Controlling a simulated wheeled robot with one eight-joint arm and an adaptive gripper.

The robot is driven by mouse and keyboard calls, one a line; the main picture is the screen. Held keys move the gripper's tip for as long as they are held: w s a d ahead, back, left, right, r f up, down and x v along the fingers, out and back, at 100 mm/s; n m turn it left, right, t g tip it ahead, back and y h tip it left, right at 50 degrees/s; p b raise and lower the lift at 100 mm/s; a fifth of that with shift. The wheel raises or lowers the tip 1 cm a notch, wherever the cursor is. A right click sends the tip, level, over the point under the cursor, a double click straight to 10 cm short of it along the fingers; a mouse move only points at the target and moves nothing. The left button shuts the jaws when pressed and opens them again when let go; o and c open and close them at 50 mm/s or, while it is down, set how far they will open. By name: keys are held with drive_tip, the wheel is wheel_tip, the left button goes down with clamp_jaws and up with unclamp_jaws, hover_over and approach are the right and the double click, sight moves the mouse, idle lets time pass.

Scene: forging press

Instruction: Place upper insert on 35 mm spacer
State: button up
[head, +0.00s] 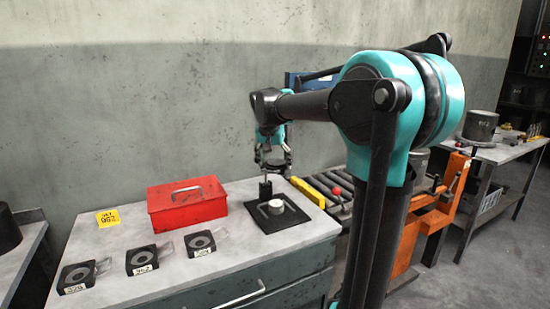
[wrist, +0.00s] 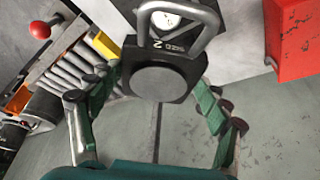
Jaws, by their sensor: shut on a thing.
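My gripper (head: 272,158) hangs over the back of the bench, above a black mat. In the wrist view its two fingers (wrist: 158,98) flank a dark insert block (wrist: 160,80) with a round grey face, a label and a grey loop handle. The gripper is shut on this insert; the exact contact is hard to see. In the head view the insert (head: 265,188) shows as a small black block below a thin stem. A pale round piece, probably the spacer (head: 276,207), stands on the mat (head: 290,220) just in front of the insert. It also shows through the handle (wrist: 165,19).
A red toolbox (head: 187,205) stands left of the mat. Labelled black blocks with handles (head: 142,260) line the bench front. A yellow sign (head: 108,217) lies at the back left. A roller conveyor (head: 330,188) with a red knob (head: 337,191) adjoins on the right.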

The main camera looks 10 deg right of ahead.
sight(276, 203)
wheel_tip(276, 203, down, 14)
drive_tip(key=shift+f, duration=0.1)
idle(0.5)
drive_tip(key=o, duration=1.9)
drive_tip(key=v, duration=1.2)
drive_tip(key=s+d+f+n, duration=0.1)
drive_tip(key=s+f, duration=0.3)
drive_tip(key=s+d+f+n, duration=0.1)
drive_tip(key=s+d+f, duration=0.1)
drive_tip(key=s+f, duration=0.2)
drive_tip(key=s+d+f+y, duration=0.1)
drive_tip(key=s+d+f, duration=0.1)
drive_tip(key=s+f, duration=0.2)
drive_tip(key=shift+s+d+f+n, duration=0.15)
drive_tip(key=shift+s+n, duration=0.25)
drive_tip(key=shift+s, duration=0.1)
drive_tip(key=s+f+n, duration=0.1)
drive_tip(key=s+f, duration=0.2)
drive_tip(key=s, duration=0.1)
drive_tip(key=s+d+f, duration=0.1)
drive_tip(key=s+f, duration=0.2)
drive_tip(key=s, duration=0.1)
drive_tip(key=s+f+n+y, duration=0.1)
drive_tip(key=s+f, duration=0.3)
drive_tip(key=s, duration=0.1)
drive_tip(key=shift+d+n, duration=0.2)
drive_tip(key=shift+n, duration=0.1)
drive_tip(key=shift+w, duration=0.1)
